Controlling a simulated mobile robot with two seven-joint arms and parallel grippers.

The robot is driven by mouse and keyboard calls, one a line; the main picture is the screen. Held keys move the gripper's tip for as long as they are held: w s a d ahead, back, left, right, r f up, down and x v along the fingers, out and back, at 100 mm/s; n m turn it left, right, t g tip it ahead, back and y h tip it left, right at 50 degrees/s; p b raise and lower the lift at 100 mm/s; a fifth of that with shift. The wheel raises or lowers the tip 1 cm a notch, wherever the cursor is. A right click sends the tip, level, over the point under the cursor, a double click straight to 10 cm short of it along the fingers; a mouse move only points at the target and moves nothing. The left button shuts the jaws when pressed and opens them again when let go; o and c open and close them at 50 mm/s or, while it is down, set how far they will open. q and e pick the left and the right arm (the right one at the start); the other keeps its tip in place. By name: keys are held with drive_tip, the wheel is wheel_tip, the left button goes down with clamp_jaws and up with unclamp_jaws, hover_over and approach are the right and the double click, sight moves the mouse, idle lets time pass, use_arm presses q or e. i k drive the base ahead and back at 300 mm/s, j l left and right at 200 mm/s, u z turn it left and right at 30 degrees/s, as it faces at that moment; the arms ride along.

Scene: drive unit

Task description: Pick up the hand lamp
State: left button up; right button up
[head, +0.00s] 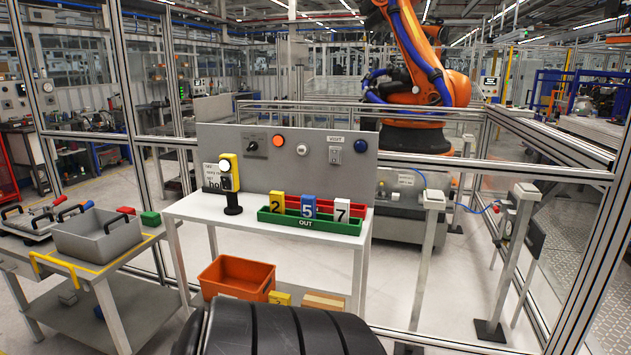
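A yellow and black hand lamp (229,180) with a pale round lens stands upright on a black foot. It is near the left end of a white table (188,207), in front of the grey upright panel. Neither of my grippers shows in the head view.
A green tray (310,224) marked OUT and a red tray with numbered blocks 2, 5 and 7 stand right of the lamp. An orange bin (237,277) sits below the table. A side bench with a grey box (97,236) is at left. Metal posts stand at right.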

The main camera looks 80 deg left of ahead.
sight(227, 163)
drive_tip(key=u, duration=3.15)
